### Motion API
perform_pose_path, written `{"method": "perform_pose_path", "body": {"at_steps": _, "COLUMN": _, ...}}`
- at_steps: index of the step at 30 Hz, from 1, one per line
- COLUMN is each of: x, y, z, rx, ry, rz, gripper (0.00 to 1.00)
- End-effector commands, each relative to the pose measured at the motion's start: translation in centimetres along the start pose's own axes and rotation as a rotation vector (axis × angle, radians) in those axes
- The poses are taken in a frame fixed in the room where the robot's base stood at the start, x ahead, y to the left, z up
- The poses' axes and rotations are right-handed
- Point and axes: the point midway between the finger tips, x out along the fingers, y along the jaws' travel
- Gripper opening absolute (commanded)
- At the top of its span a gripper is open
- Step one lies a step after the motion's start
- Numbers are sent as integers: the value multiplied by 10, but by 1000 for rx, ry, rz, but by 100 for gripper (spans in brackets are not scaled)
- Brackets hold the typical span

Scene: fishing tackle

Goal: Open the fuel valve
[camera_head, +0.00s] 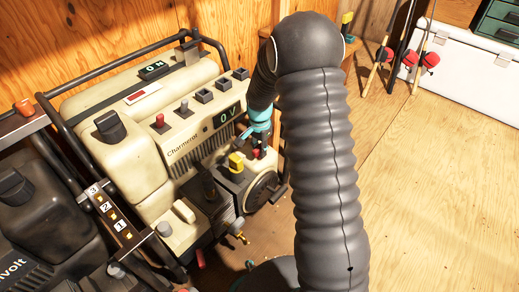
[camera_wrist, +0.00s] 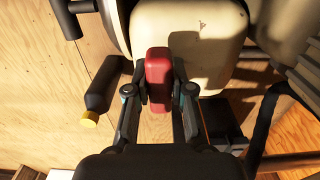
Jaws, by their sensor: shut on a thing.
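A beige generator (camera_head: 184,140) with a small display reading about "0V" stands at the left in the head view. My gripper (camera_wrist: 160,84) is at its right side. In the wrist view its two fingers are on both sides of a red handle (camera_wrist: 158,68), shut on it. The handle stands against the beige body (camera_wrist: 208,18). I take this red handle to be the fuel valve's lever; no label shows on it. In the head view my gripper (camera_head: 259,136) is partly covered by my own arm, and a little red shows below it.
A black bottle with a yellow cap (camera_wrist: 102,90) is left of my gripper in the wrist view. A white chest (camera_head: 462,75) stands back right. The wooden floor (camera_head: 430,190) at right is clear.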

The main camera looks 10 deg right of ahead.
Motion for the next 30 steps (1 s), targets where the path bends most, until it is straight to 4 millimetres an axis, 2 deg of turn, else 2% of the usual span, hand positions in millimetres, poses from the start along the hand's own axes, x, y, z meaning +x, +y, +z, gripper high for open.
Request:
{"method": "perform_pose_path", "body": {"at_steps": 11, "x": -1, "y": 0, "z": 0, "rx": -214, "ry": 0, "rz": 0, "gripper": 0}}
{"method": "perform_pose_path", "body": {"at_steps": 30, "x": 0, "y": 0, "z": 0, "rx": -820, "ry": 0, "rz": 0, "gripper": 0}}
